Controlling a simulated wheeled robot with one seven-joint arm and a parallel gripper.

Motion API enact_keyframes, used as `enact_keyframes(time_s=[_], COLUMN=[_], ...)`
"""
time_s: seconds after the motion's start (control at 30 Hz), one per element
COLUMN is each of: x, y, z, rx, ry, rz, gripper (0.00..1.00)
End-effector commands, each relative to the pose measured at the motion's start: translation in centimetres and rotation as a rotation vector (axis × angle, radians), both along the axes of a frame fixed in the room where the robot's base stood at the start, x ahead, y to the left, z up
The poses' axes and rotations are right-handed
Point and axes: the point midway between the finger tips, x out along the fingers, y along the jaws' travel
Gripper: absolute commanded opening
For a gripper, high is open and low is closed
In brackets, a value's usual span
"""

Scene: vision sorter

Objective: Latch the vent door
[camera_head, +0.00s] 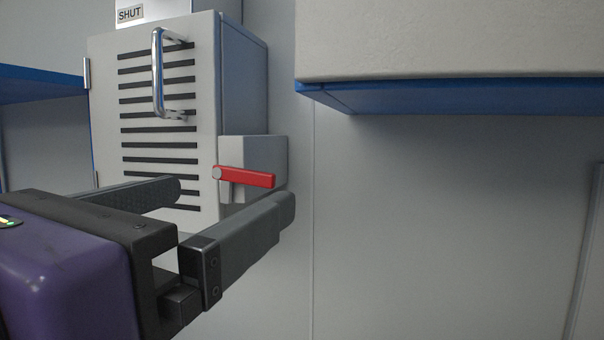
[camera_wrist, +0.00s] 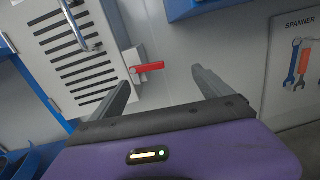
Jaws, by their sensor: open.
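The vent door (camera_head: 137,80) is a pale panel with dark slots and a chrome handle (camera_head: 158,75). It looks closed against its blue-sided box. A red latch lever (camera_head: 246,177) lies nearly level on a grey block at the door's lower right edge. My gripper (camera_head: 235,195) is open and empty, its two fingers pointing toward the latch, with the lever showing above and between them. In the wrist view the lever (camera_wrist: 150,67) lies ahead of the gap between the fingers, nearer the left finger. No contact shows.
A sign reading SHUT (camera_head: 130,14) is above the door. A grey cabinet with a blue underside (camera_head: 440,97) overhangs at upper right. A blue shelf (camera_head: 40,82) is at left. A SPANNER panel (camera_wrist: 298,70) is at right in the wrist view. The wall below the cabinet is clear.

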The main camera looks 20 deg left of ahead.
Motion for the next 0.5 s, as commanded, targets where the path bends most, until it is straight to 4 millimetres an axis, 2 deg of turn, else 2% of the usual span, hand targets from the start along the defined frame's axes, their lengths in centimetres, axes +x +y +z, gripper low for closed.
enact_keyframes(time_s=[0.1,0.23,0.5], x=[-0.8,-0.4,3.5], y=[1.4,1.7,1.8], z=[0.8,1.1,1.2], rx=[0.049,0.061,0.058], ry=[0.029,0.037,0.037], rz=[0.059,0.075,0.069], gripper=[0.89,0.89,0.89])
